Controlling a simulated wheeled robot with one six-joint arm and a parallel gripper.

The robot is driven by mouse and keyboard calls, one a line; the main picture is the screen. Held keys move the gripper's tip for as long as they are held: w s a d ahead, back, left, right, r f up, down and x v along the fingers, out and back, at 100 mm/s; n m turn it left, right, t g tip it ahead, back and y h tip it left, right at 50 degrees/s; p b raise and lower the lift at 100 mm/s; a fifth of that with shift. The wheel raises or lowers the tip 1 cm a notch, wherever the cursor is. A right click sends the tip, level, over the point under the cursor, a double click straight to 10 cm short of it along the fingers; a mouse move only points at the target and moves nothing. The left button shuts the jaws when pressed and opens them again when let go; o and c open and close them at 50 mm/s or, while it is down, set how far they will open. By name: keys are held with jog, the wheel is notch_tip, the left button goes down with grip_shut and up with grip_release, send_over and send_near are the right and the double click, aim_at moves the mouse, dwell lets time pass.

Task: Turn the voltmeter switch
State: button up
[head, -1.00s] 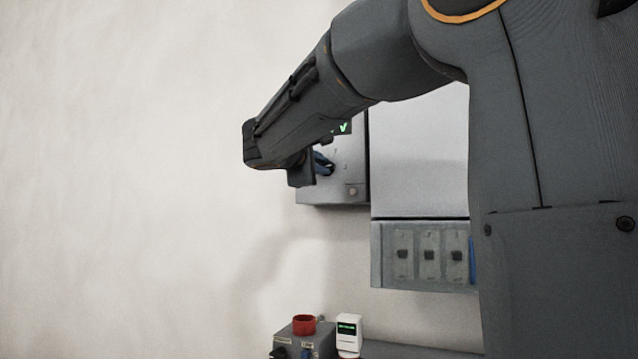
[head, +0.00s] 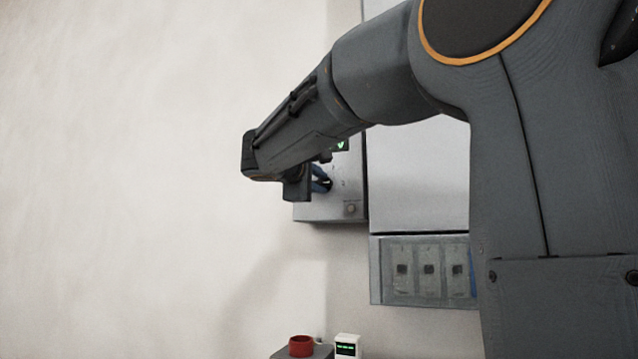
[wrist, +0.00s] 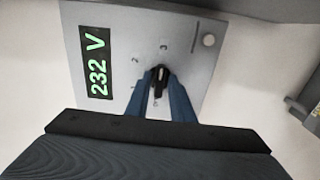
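The voltmeter panel (wrist: 115,50) is a grey box on the wall with a green display (wrist: 96,64) reading 232 V. In the wrist view its black switch (wrist: 159,84) lies between the two blue fingers of my gripper (wrist: 160,76). The fingertips sit close against both sides of the knob and look shut on it. The knob's light mark is at its upper end, towards the number 3. In the head view the panel (head: 345,185) is partly hidden by my arm, and my gripper (head: 326,180) is at its face.
A large light cabinet (head: 418,175) stands right of the panel. Below it is a grey box with several dark switches (head: 428,270). A red round part (head: 301,346) and a small white device (head: 347,346) are at the bottom. The wall to the left is bare.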

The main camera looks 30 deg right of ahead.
jog(key=shift+o, duration=0.6)
jog(key=v, duration=0.7)
jog(key=shift+s+a, duration=0.25)
jog(key=shift+a, duration=0.1)
